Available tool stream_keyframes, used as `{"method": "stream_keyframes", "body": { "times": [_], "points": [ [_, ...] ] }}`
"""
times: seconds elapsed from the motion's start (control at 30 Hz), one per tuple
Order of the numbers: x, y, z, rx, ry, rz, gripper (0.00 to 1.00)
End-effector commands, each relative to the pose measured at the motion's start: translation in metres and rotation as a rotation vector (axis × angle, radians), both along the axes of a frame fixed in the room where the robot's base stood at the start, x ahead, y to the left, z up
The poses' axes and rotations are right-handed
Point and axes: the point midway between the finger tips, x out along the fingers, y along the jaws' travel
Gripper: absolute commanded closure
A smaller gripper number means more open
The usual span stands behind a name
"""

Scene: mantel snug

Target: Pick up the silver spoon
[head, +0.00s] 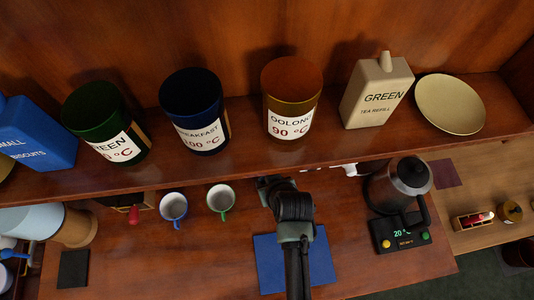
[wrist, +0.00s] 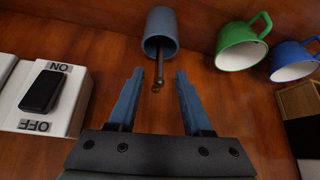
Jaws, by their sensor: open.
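A slim dark-grey metallic stem, which looks like the silver spoon (wrist: 160,62), sticks out of a blue-grey cup (wrist: 161,22) in the wrist view. The cup hides its other end. The wrist picture looks roughly upside down, so the cup seems to stand upright. My gripper (wrist: 158,74) is open, with one blue finger on each side of the stem's free end. I cannot tell whether the stem lies at the same depth as the fingertips. In the head view my gripper (head: 274,184) is partly under the shelf edge, and neither spoon nor cup can be made out.
A green mug (wrist: 238,48) and a blue mug (wrist: 290,62) stand beside the cup. A white switch box (wrist: 28,112) is on the other side. The shelf (head: 350,143) with several canisters overhangs the counter. A kettle (head: 390,186) stands right of my arm; a blue mat (head: 266,262) lies below.

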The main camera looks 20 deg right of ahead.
Motion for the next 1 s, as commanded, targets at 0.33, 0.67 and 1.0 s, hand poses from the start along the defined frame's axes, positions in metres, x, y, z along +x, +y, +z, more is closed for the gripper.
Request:
{"method": "stream_keyframes", "body": {
  "times": [0.33, 0.67, 1.0],
  "points": [
    [-0.0001, 0.0001, 0.0004, 0.0, 0.0, 0.0, 0.99],
    [-0.0001, 0.0001, 0.0004, 0.0, 0.0, 0.0, 1.0],
    [-0.0001, 0.0001, 0.0005, 0.0, 0.0, 0.0, 1.0]
  ]
}}
